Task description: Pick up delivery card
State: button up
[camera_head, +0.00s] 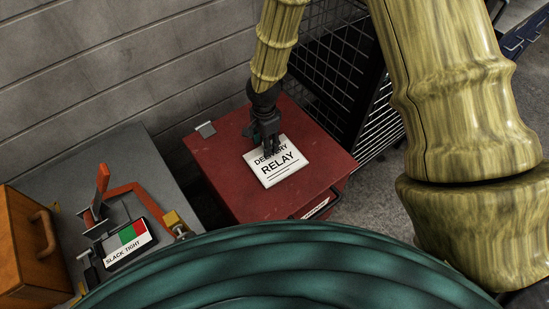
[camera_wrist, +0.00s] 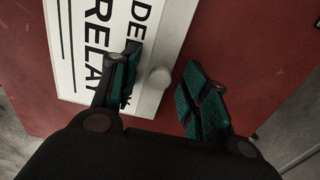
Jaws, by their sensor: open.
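The delivery card (camera_head: 275,168) is white with black lettering reading "DELIVERY RELAY". It lies on top of a red cabinet (camera_head: 223,181), and my gripper hides part of its lettering in the head view. My gripper (camera_head: 268,146) is over the card's far edge, pointing down. In the wrist view, the card (camera_wrist: 85,42) is at the upper left, with a pale strip and a round knob (camera_wrist: 160,77) along its edge. My gripper (camera_wrist: 158,88) is open, its teal-padded fingers apart on either side of the strip and knob. I cannot tell whether they touch it.
A grey bench (camera_head: 120,155) at left bears an orange lever (camera_head: 101,185), a "SLACK TIGHT" panel (camera_head: 127,245) and a wooden box (camera_head: 22,240). A small grey plate (camera_head: 206,130) sits at the cabinet's back edge. A black mesh cage (camera_head: 335,65) and a block wall stand behind.

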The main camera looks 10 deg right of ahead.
grip_shut()
jog(key=shift+r, duration=0.2)
